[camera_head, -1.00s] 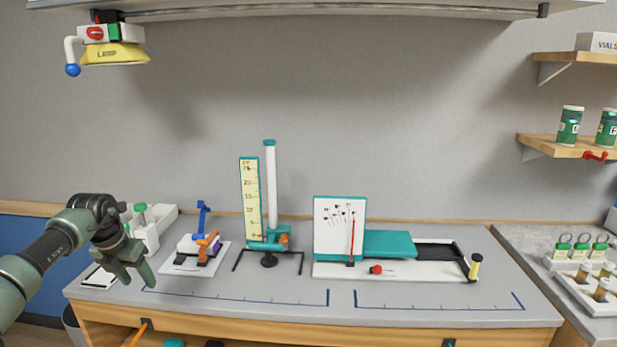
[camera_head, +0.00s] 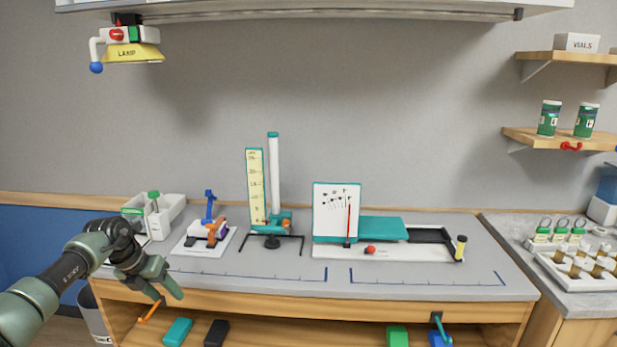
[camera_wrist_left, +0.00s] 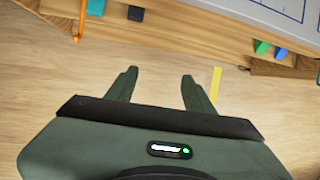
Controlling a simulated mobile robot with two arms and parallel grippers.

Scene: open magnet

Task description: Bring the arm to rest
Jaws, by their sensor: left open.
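My left gripper (camera_head: 168,291) is in front of the bench's front left edge in the head view, at the end of my green-grey arm. In the left wrist view its two fingers (camera_wrist_left: 155,90) are spread apart with nothing between them, and wooden floor shows beyond them. My right gripper is not in view.
The grey bench (camera_head: 300,282) carries a blue and orange device (camera_head: 208,232), a column with a yellow scale (camera_head: 256,190) and a white chart board (camera_head: 336,210). An orange handle (camera_head: 151,311) sticks out below the bench top near my gripper. A bin (camera_head: 90,312) stands at left.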

